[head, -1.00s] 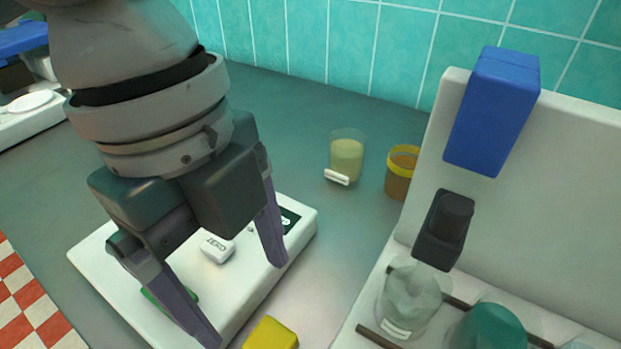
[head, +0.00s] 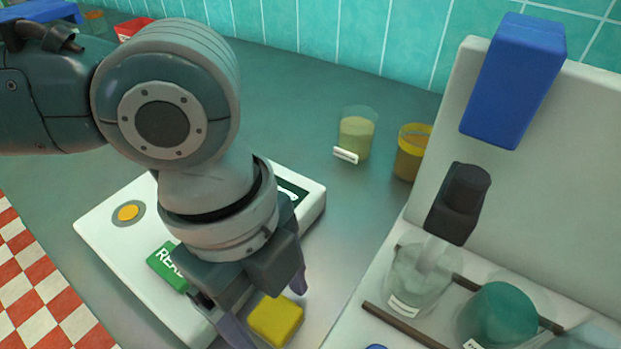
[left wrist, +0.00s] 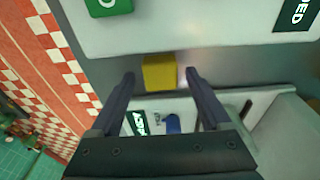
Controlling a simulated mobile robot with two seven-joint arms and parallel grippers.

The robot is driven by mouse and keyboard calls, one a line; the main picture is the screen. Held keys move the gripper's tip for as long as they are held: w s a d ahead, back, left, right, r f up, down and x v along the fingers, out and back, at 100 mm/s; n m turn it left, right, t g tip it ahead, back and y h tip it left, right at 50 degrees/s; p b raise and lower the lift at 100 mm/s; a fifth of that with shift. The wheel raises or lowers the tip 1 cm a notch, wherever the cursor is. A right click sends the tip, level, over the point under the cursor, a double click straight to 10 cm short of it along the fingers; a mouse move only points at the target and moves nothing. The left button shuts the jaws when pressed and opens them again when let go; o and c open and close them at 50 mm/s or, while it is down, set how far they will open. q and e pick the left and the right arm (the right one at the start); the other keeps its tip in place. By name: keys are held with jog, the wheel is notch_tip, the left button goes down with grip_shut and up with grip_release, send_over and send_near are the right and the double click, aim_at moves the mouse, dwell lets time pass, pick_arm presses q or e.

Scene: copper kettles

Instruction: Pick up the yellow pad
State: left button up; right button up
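The yellow pad (head: 276,320) is a small block lying on the grey counter, between the white device with buttons and the white stand on the right. It also shows in the left wrist view (left wrist: 160,72), just beyond and between the fingertips. My left gripper (head: 268,308) is above the pad, pointing down, with its fingers spread apart. In the left wrist view the open left gripper (left wrist: 160,76) has one finger on each side of the pad, with gaps; I cannot tell whether they are at its height. My right gripper is in neither view.
The white device (head: 110,250) has a green button (head: 166,266) and a round yellow button (head: 128,213). The white stand (head: 590,190) holds glass vessels and a blue block (head: 513,80). Two beakers (head: 357,135) (head: 412,152) stand at the back. The counter's back middle is clear.

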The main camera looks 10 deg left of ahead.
aim_at(273, 312)
pick_arm(q)
grip_shut()
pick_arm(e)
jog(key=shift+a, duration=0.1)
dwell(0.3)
pick_arm(q)
notch_tip(273, 312, up, 20)
jog(key=p, duration=0.3)
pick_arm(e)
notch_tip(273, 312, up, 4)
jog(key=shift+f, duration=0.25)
pick_arm(q)
jog(key=shift+c, duration=2.4)
grip_release()
jog(key=c, duration=0.7)
jog(key=shift+o, duration=0.2)
jog(key=shift+p, duration=0.3)
